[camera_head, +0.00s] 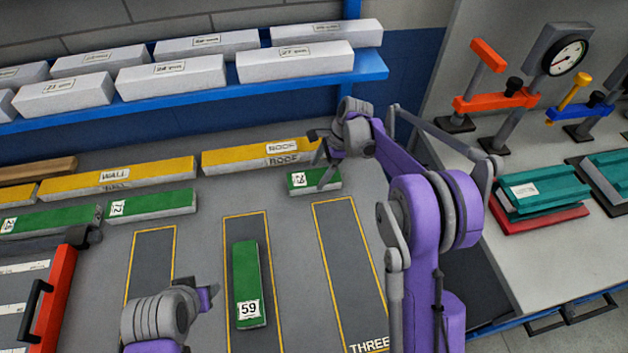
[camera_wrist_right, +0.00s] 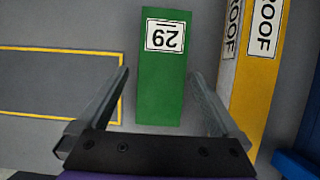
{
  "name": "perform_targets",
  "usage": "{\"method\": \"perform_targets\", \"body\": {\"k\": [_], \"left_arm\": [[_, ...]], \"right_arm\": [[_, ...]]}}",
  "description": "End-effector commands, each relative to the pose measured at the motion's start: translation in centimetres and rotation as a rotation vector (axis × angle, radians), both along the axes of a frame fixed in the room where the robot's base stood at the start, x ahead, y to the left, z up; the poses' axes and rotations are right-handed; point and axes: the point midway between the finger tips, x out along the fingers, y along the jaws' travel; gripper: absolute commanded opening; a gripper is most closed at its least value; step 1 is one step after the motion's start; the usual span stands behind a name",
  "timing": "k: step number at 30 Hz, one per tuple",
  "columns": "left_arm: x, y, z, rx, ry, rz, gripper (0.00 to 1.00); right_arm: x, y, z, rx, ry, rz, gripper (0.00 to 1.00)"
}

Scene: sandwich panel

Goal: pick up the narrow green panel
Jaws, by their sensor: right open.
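A short green panel (camera_head: 300,187) with a white number label lies on the grey table, in front of the yellow ROOF panel. In the right wrist view the same green panel (camera_wrist_right: 160,88) runs between my fingers, its label upside down. My right gripper (camera_head: 322,172) is open above it; it also shows in the wrist view (camera_wrist_right: 159,75), with one finger on each side and gaps to both. Another green panel (camera_head: 246,280), labelled 59, lies in the middle outlined strip. Further green panels (camera_head: 150,205) lie at left. My left gripper (camera_head: 207,297) shows only partly at the bottom.
Yellow ROOF panels (camera_head: 235,160) and WALL panels (camera_head: 120,177) line the back, the ROOF one close beside the right finger. A blue shelf (camera_head: 370,65) with white boxes stands behind. Clamps (camera_head: 497,100) and teal blocks (camera_head: 540,196) are at right. The right outlined strip (camera_head: 345,250) is empty.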

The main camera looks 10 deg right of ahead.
Motion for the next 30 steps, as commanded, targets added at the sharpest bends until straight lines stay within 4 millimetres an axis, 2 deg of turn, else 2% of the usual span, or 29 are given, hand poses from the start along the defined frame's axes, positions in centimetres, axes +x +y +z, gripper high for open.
{"method": "perform_targets", "body": {"k": [6,15,17,28,30], "left_arm": [[0.1,0.0,0.4,0.000,-0.002,0.000,0.50],[0.1,0.0,0.4,0.000,-0.002,0.000,0.50],[0.1,0.0,0.4,0.000,-0.002,0.000,0.50],[0.1,0.0,0.4,0.000,-0.002,0.000,0.50],[0.1,0.0,0.4,0.000,-0.002,0.000,0.50]], "right_arm": [[0.3,1.3,-2.7,0.000,-0.002,0.002,1.00],[0.2,1.5,-3.3,0.000,-0.001,0.001,1.00],[0.2,1.5,-3.3,0.000,-0.001,0.001,0.91],[0.2,1.5,-3.2,0.000,-0.001,0.001,0.24],[0.2,1.5,-3.2,0.000,-0.001,0.001,0.24]]}}
